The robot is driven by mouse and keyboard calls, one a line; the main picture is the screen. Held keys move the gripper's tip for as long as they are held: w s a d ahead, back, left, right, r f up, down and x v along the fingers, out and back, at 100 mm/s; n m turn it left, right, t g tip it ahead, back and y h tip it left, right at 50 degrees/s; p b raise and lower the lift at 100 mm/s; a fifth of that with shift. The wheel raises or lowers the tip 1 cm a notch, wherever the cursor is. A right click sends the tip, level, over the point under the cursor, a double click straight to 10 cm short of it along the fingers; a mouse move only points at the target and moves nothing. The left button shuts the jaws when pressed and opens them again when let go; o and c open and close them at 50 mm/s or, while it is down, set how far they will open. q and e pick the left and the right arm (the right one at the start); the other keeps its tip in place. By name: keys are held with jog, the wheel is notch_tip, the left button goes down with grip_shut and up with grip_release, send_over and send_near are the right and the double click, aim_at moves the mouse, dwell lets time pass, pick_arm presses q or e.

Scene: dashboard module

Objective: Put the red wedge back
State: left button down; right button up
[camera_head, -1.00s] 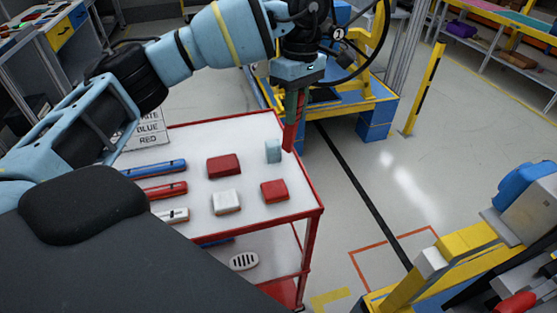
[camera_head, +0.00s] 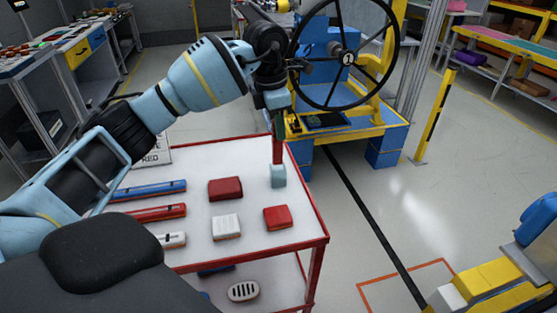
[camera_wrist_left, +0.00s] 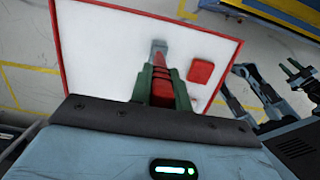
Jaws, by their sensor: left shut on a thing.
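My left gripper (camera_head: 277,122) is shut on the red wedge (camera_head: 278,150), a long narrow red piece that hangs down from the fingers. The wedge is above the far right part of the white, red-rimmed cart top (camera_head: 200,250). Its lower end appears just behind or above a pale blue block (camera_head: 278,176); I cannot tell whether they touch. In the left wrist view the green fingers (camera_wrist_left: 162,85) clasp the red wedge (camera_wrist_left: 162,92) over the white top. My right gripper (camera_wrist_left: 291,66) shows small at the right of that view, its fingers apart.
Two red blocks (camera_head: 225,188) (camera_head: 277,217) and a white block (camera_head: 226,227) stand on the cart. Blue (camera_head: 150,189), red (camera_head: 155,213) and white (camera_head: 172,240) bars lie at its left. A handwheel (camera_head: 345,55) on a yellow and blue stand is behind.

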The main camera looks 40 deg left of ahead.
aim_at(279, 148)
pick_arm(q)
jog(key=shift+f, duration=3.3)
jog(key=shift+f, duration=0.1)
jog(key=c, duration=1.3)
grip_release()
jog(key=r, duration=0.8)
jog(key=s+a+r, duration=0.1)
jog(key=r, duration=0.3)
jog(key=shift+r, duration=0.1)
